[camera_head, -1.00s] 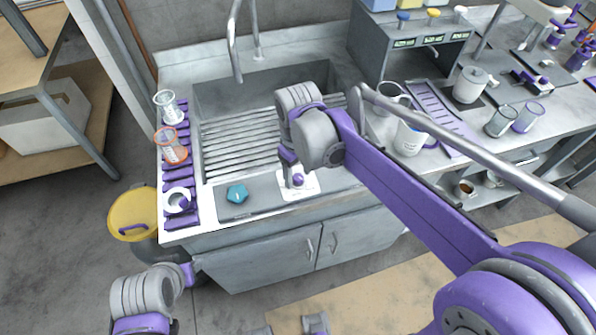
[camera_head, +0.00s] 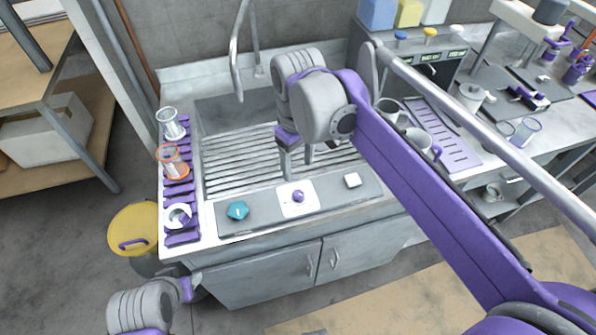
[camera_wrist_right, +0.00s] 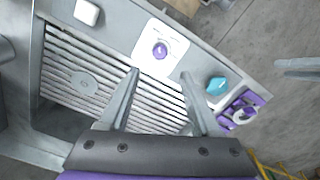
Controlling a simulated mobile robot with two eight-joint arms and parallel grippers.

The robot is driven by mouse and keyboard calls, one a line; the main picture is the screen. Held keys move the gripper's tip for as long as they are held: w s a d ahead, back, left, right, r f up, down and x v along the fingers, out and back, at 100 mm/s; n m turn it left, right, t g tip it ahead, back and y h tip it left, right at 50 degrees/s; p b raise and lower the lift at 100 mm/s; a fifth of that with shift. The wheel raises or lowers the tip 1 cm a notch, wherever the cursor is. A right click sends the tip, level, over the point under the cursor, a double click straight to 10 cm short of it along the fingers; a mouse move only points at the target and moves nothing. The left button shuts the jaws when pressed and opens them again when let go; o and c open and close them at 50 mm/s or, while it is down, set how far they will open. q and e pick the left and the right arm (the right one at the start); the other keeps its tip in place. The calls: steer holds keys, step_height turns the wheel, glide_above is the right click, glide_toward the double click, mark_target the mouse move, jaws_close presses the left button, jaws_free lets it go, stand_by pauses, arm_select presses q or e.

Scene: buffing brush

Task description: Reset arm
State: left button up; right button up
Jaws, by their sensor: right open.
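My right gripper (camera_head: 297,168) is raised over the front of the sink. In the right wrist view (camera_wrist_right: 160,73) its two fingers are spread apart with nothing between them. Beyond the fingertips, a purple knob (camera_head: 298,196) sits on a white square pad (camera_head: 290,209) on the sink's front ledge. The knob also shows in the wrist view (camera_wrist_right: 160,50), apart from the fingers. My left arm comes in at the lower left, in front of the cabinet. Its gripper (camera_head: 190,288) is small and partly hidden, so its jaws cannot be made out.
A teal piece (camera_head: 237,210) and a white block (camera_head: 352,180) lie on the ledge. A purple rack (camera_head: 180,239) with glassware stands at left. The grey faucet (camera_head: 238,60) rises behind the sink. A yellow-lidded bin (camera_head: 131,223) stands on the floor. Mugs stand at right.

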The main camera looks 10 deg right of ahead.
steer(key=shift+r, duration=0.25)
stand_by(0.3)
steer(key=s+d+f+m+t, duration=0.2)
steer(key=s+d+f, duration=0.1)
steer(key=s+f, duration=0.4)
steer(key=s+d+f+m+t, duration=0.3)
steer(key=s+f, duration=0.3)
steer(key=s, duration=0.1)
steer(key=shift+s+d+f+m, duration=0.15)
steer(key=shift+d+f+m, duration=0.15)
steer(key=shift+d+f, duration=0.05)
